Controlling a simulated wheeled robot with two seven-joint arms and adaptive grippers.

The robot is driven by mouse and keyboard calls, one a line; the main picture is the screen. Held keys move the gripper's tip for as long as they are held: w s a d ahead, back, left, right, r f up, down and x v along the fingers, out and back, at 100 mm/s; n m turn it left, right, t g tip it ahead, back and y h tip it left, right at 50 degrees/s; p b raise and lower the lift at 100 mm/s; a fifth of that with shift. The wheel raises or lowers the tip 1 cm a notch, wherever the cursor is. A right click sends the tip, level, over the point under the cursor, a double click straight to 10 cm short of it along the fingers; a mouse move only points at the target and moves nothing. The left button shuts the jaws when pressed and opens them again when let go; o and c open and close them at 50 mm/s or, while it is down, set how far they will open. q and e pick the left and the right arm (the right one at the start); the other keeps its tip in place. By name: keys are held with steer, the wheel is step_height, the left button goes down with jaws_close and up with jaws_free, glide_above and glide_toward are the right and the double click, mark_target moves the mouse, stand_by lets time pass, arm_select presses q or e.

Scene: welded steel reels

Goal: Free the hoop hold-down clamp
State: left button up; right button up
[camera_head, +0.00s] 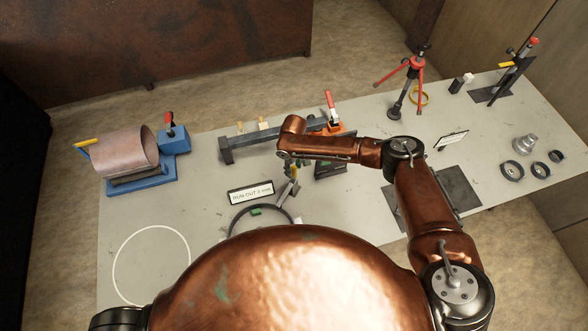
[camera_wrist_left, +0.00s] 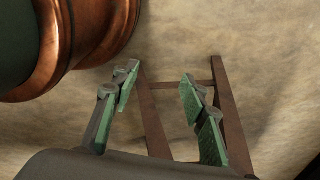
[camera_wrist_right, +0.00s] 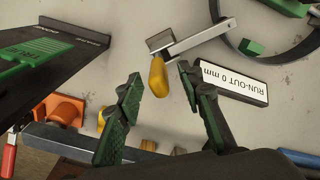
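The black hoop (camera_head: 233,211) lies on the grey bench in front of my body, which hides its near part; it also shows at upper right in the right wrist view (camera_wrist_right: 295,52). The hold-down clamp (camera_wrist_right: 198,38) is a metal bar on a small base with a yellow handle (camera_wrist_right: 158,78); the bar's end overlaps the hoop's rim. In the head view the clamp (camera_head: 287,190) is partly covered. My right gripper (camera_wrist_right: 159,72) is open, its green-padded fingertips either side of the yellow handle, with gaps visible. My left gripper (camera_wrist_left: 159,74) is open and empty above the floor.
A RUN-OUT sign (camera_wrist_right: 234,80) stands beside the clamp. A long rail with an orange-based, red-handled clamp (camera_head: 332,115) lies behind. A blue cradle with a cylinder (camera_head: 124,152) is at left. A dark plate with a green part (camera_wrist_right: 45,60) is close to my right gripper.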

step_height(320, 180, down, 2)
steer(key=shift+w+f, duration=0.1)
steer(key=shift+w, duration=0.05)
steer(key=shift+f, duration=0.2)
arm_select(q)
steer(key=shift+w+r, duration=0.2)
steer(key=shift+w, duration=0.35)
arm_select(e)
jaws_close()
